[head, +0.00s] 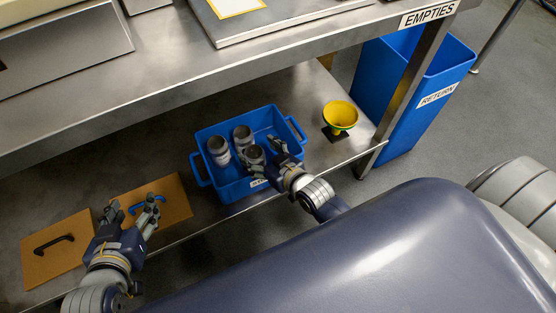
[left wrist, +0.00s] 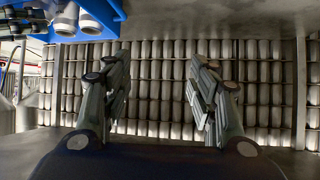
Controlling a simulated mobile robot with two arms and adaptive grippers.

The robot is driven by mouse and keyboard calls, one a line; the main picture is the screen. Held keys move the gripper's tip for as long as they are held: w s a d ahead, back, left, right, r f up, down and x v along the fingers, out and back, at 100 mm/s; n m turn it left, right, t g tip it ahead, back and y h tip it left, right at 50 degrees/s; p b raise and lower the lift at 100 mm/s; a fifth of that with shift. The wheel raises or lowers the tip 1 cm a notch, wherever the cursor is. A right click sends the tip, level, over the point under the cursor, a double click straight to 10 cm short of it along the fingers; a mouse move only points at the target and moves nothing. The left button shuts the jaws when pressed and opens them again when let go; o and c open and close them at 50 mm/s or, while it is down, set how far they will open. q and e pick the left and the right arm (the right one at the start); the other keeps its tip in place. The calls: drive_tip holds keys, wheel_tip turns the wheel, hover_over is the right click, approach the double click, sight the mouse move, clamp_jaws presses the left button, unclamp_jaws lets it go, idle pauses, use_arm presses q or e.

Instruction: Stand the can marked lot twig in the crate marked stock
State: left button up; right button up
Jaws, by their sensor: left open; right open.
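A blue crate (head: 231,189) stands on the lower shelf, with a white label on its front that is partly hidden and unreadable. Three grey cans stand in it: a left can (head: 218,150), a back can (head: 243,138) and a front can (head: 254,154). No lot mark is readable. My right gripper (head: 269,160) is open at the crate's front right, close to the front can; I cannot tell if it touches. My left gripper (head: 133,207) is open and empty over the brown panels; it also shows open in the left wrist view (left wrist: 160,80).
Brown panels carry a black handle (head: 54,244) and a blue handle (head: 147,203). A yellow funnel (head: 340,116) stands right of the crate. A blue bin (head: 420,112) marked RETURN stands beyond the bench leg. The upper bench (head: 200,75), marked EMPTIES, overhangs the shelf.

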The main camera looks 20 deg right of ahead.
use_arm(q)
drive_tip(key=s+a+f+g+y+p, duration=0.1)
drive_tip(key=s+a+f+g, duration=0.1)
drive_tip(key=s, duration=0.4)
drive_tip(key=s+a+f+g+y+p, duration=0.1)
drive_tip(key=s+a+f+g+p, duration=0.1)
drive_tip(key=s+f+g, duration=0.2)
drive_tip(key=s+g, duration=0.1)
drive_tip(key=s, duration=0.2)
drive_tip(key=shift+s+a+f+g, duration=0.15)
drive_tip(key=shift+s+f+g, duration=0.05)
drive_tip(key=shift+f+g, duration=0.1)
use_arm(e)
drive_tip(key=s+d+r+g+h, duration=0.1)
drive_tip(key=s+r+g, duration=0.1)
drive_tip(key=s, duration=0.5)
drive_tip(key=s+d+r+g+h, duration=0.1)
drive_tip(key=s+g, duration=0.3)
drive_tip(key=s, duration=0.4)
drive_tip(key=s+d+r+g, duration=0.2)
drive_tip(key=s+r+g, duration=0.1)
drive_tip(key=s, duration=0.4)
drive_tip(key=shift+s+d+m+h, duration=0.3)
drive_tip(key=shift+d+h, duration=0.05)
drive_tip(key=shift+h, duration=0.05)
